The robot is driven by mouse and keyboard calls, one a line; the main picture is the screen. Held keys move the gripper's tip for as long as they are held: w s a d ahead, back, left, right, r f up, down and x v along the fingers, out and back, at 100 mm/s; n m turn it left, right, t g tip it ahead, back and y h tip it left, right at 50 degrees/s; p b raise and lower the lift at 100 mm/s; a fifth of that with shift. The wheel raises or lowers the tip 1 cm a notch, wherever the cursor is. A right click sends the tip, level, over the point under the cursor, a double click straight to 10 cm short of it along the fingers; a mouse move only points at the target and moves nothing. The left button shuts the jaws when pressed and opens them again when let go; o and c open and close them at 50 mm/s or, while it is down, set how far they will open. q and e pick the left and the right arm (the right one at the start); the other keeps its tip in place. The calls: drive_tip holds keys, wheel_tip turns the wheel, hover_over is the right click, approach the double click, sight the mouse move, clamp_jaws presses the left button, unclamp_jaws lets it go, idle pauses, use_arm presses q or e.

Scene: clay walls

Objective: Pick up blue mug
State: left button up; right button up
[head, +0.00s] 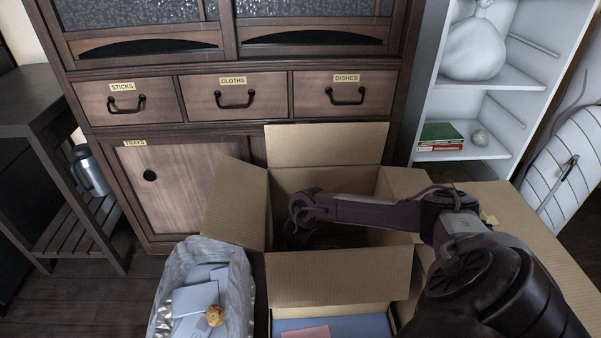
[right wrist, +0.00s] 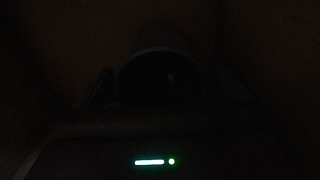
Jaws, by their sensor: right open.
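My right arm reaches in from the right over an open cardboard box (head: 340,280). Its gripper (head: 297,236) points down into the box's shadowed inside, near the left wall, and its fingertips are hard to see. The right wrist view is nearly black. It shows a round, dark rim-like shape (right wrist: 163,78) straight ahead, close to the gripper, which may be the blue mug; its colour cannot be told. The right gripper is open, and I see nothing held in it. No blue mug can be made out in the head view. My left gripper is not in view.
Box flaps stand open around my arm. A plastic bag of papers (head: 202,300) stands left of the box. A wooden cabinet (head: 190,185) with labelled drawers is behind. White shelves (head: 490,110) stand at the right. A steel jug (head: 90,172) sits on a rack at left.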

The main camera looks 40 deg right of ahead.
wheel_tip(320, 180, down, 2)
drive_tip(key=shift+f+b, duration=0.25)
drive_tip(key=shift+b, duration=0.35)
drive_tip(key=shift+r, duration=0.1)
drive_tip(key=c, duration=1.3)
